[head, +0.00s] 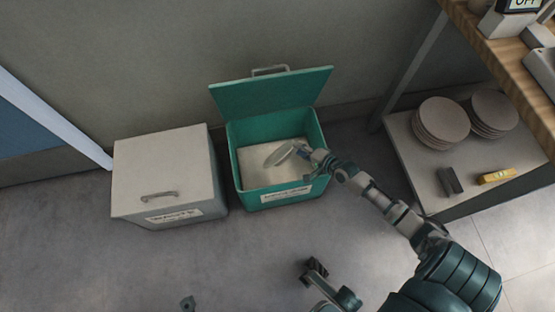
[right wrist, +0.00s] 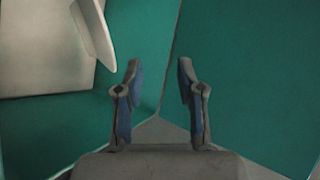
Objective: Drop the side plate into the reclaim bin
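The side plate (head: 280,153) is pale and tilted, inside the open teal bin (head: 286,197), over its light inner floor. The bin has a label on its front, and its lid is raised at the back. My right gripper (head: 306,152) is over the bin's right part, beside the plate. In the right wrist view the two fingers (right wrist: 160,85) are apart with nothing between them. The plate's edge (right wrist: 97,32) shows at the upper left, clear of the fingertips. Parts of mine show at the bottom of the head view, but the state of my left gripper is unclear.
A closed grey bin (head: 160,172) with a handle and label stands left of the teal one. At the right, a low shelf (head: 412,169) holds two plate stacks (head: 440,122), a dark block (head: 449,181) and a yellow item (head: 497,176).

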